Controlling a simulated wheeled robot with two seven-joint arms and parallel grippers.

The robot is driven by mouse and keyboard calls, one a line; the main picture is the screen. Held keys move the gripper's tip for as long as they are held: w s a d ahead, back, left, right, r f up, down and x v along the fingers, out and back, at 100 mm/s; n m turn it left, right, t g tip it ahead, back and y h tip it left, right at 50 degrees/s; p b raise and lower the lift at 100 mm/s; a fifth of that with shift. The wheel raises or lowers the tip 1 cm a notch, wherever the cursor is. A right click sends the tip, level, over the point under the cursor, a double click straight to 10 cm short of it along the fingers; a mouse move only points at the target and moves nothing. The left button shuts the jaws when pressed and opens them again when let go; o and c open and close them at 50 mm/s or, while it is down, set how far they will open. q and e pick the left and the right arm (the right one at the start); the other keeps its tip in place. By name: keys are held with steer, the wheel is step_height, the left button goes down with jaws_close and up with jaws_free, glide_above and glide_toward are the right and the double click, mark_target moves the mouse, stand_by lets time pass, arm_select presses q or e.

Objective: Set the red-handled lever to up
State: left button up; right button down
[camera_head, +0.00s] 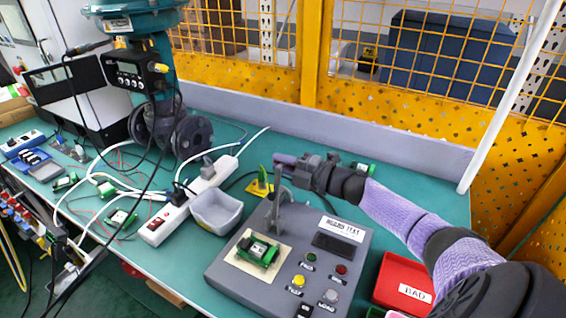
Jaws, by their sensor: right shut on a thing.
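A grey test box (225,262) stands on the teal table, with a display, several buttons and a green part on a pale pad. A grey lever arm (274,208) rises nearly upright from the back left of the box. My right gripper (283,168), reaching in from the right, is at the lever's top end and shut on its handle. The handle is mostly hidden by the gripper, and its red colour does not show clearly. My left gripper is not in view.
A grey bin (217,212) and a white power strip (190,203) stand left of the box. A red tray marked BAD (385,274) is at its right. A valve machine (160,75) with loose cables is at the back left. Yellow mesh fencing closes the back.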

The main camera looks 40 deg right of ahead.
steer(key=c, duration=0.6)
jaws_free()
steer(key=shift+d, duration=0.1)
steer(key=p+v, duration=0.2)
steer(key=v, duration=0.7)
steer(key=shift+s+d, duration=0.1)
steer(key=shift+s, duration=0.3)
